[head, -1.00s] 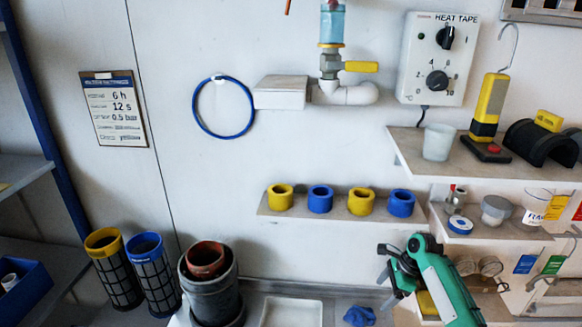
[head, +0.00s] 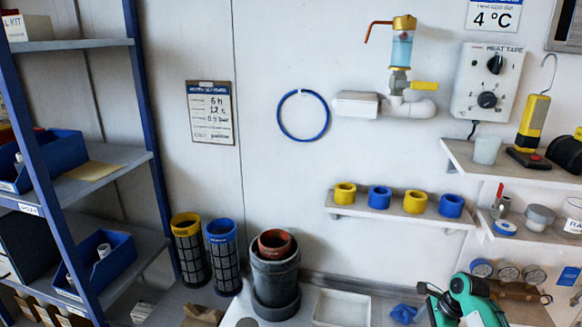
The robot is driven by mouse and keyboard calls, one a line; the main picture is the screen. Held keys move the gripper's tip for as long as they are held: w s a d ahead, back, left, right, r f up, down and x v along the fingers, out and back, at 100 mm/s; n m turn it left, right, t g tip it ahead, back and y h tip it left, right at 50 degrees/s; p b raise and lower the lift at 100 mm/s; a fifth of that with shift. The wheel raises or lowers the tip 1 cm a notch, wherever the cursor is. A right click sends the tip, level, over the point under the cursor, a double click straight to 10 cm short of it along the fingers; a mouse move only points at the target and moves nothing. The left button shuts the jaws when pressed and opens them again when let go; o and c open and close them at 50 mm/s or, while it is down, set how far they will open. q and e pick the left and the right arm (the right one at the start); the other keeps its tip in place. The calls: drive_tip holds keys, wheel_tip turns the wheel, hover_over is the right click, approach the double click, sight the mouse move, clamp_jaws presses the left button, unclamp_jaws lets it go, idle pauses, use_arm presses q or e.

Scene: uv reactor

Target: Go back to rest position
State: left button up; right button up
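My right arm (head: 470,300), green and black, shows at the lower right edge of the head view. Its gripper (head: 428,290) is a dark shape at the arm's left end, partly cut off, and I cannot tell whether its fingers are open or shut. No held thing shows there. My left gripper is not in view.
A blue crumpled thing (head: 403,314) lies close to the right arm, beside a white tray (head: 341,308). Dark pots (head: 275,283) and two mesh cylinders (head: 222,262) stand left of it. A wall shelf (head: 400,214) holds yellow and blue rings. A blue-framed rack (head: 150,110) stands left.

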drive_tip(key=s+a+f+n+h, duration=0.1)
drive_tip(key=s+a+f+n, duration=0.3)
drive_tip(key=s, duration=0.4)
drive_tip(key=s+a+f+n+h, duration=0.1)
drive_tip(key=s+a+f+n, duration=0.2)
drive_tip(key=s+a+n, duration=0.3)
drive_tip(key=s+a+r+n+t+h, duration=0.15)
drive_tip(key=s+r+n, duration=0.35)
drive_tip(key=s, duration=0.5)
drive_tip(key=s+a+r+n+t, duration=0.15)
drive_tip(key=s+r+n, duration=0.25)
drive_tip(key=s+n, duration=0.5)
wheel_tip(320, 180, down, 32)
drive_tip(key=s+m+g, duration=0.2)
drive_tip(key=s, duration=0.1)
drive_tip(key=s+d+f+g, duration=0.1)
drive_tip(key=s+d+f, duration=0.2)
drive_tip(key=s+f, duration=1.5)
drive_tip(key=shift+s+f+n, duration=0.2)
drive_tip(key=shift+f+n, duration=0.1)
drive_tip(key=shift+f, duration=0.2)
drive_tip(key=shift+h, duration=0.25)
